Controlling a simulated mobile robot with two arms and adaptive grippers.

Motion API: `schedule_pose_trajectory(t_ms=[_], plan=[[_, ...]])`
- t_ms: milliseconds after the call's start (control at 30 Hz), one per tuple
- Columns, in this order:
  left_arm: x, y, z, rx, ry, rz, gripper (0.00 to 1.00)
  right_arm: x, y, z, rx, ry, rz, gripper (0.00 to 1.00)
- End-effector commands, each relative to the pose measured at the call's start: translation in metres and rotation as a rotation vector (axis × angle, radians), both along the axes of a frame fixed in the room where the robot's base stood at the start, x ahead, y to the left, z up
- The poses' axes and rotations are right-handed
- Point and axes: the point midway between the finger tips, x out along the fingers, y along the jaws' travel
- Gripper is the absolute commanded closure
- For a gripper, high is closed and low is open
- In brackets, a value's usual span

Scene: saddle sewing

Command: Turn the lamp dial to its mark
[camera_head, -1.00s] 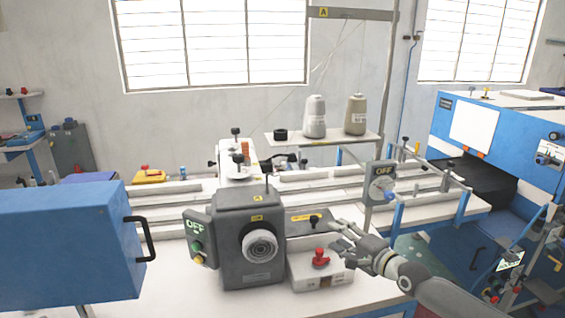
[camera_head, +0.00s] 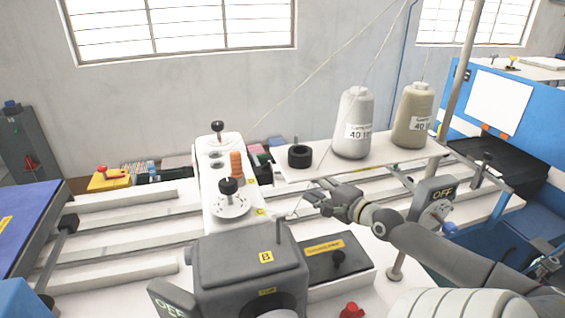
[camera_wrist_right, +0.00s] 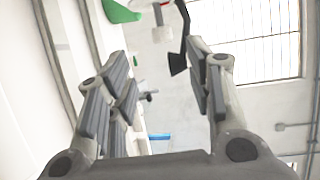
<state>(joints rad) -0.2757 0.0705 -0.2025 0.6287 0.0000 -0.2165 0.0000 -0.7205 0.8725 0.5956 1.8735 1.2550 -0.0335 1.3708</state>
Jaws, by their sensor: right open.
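A white round dial (camera_head: 231,205) with marks around its rim and a black knob on top sits on the white machine head (camera_head: 213,165). No label shows which one is the lamp dial. My right gripper (camera_head: 303,203) is open and empty, right of the white dial and apart from it, over the rails. The right wrist view shows its spread fingers (camera_wrist_right: 157,75) with nothing between them. My left gripper is out of view.
A dark grey box marked B (camera_head: 250,270) stands in front of the machine head. Thread cones (camera_head: 354,125) (camera_head: 413,115) and a black ring (camera_head: 300,156) stand on a white shelf behind the gripper. A red knob (camera_head: 352,311) is at the lower edge.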

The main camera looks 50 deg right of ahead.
Motion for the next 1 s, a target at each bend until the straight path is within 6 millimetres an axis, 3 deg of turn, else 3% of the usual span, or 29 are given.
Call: schedule_pose_trajectory(t_ms=[133,333,533,800,1000], plan=[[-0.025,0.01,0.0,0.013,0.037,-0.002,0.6,0.004,-0.001,0.0,0.001,0.0,-0.001,0.52],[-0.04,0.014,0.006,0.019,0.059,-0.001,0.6,0.023,-0.003,0.001,0.002,-0.003,0.0,0.52],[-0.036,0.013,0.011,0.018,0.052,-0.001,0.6,0.047,-0.006,-0.002,0.001,-0.003,0.0,0.52],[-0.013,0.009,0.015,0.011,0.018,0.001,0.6,0.08,-0.009,-0.007,0.0,-0.002,-0.001,0.52],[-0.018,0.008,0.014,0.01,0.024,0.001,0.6,0.098,-0.011,-0.01,0.001,-0.001,0.0,0.52]])
